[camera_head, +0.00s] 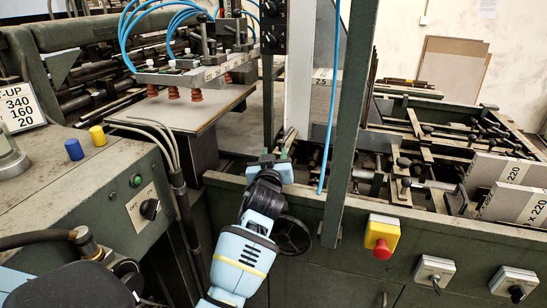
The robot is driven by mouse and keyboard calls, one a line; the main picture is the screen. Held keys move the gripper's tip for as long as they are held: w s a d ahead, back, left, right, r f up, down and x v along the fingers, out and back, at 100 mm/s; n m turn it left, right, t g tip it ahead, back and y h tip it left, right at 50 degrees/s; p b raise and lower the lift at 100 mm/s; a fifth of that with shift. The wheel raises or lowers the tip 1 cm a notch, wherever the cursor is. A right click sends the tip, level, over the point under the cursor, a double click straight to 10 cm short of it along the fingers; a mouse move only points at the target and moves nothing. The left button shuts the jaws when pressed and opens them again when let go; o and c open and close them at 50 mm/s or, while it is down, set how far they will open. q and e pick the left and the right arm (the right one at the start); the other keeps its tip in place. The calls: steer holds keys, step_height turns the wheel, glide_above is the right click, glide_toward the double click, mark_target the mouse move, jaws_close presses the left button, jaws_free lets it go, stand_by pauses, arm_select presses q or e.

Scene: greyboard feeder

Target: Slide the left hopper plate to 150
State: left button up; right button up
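My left gripper (271,161) is at the machine's front rail, at the end of a light blue and black arm that reaches up from the bottom. Its fingers are small and dark against the machine parts, so I cannot tell whether they are open or shut, or touching anything. A pale upright plate (298,75) stands just behind and above the gripper, partly hidden by a dark green post. I cannot tell for certain whether it is the left hopper plate. No scale reading of 150 is legible. My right gripper is not in view.
A green post (349,120) rises right of the gripper. A black handwheel (292,236) sits below it. A yellow box with a red button (381,236) is on the front panel. A suction-cup bar (195,72) hangs over a board at left. Grey blocks labelled 220 (487,175) lie at right.

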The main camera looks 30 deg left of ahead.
arm_select(q)
steer(key=shift+o, duration=0.3)
steer(key=shift+s, duration=0.1)
steer(key=shift+s+d, duration=0.15)
steer(key=shift+s, duration=0.05)
steer(key=shift+v, duration=3.6)
steer(key=shift+f, duration=0.1)
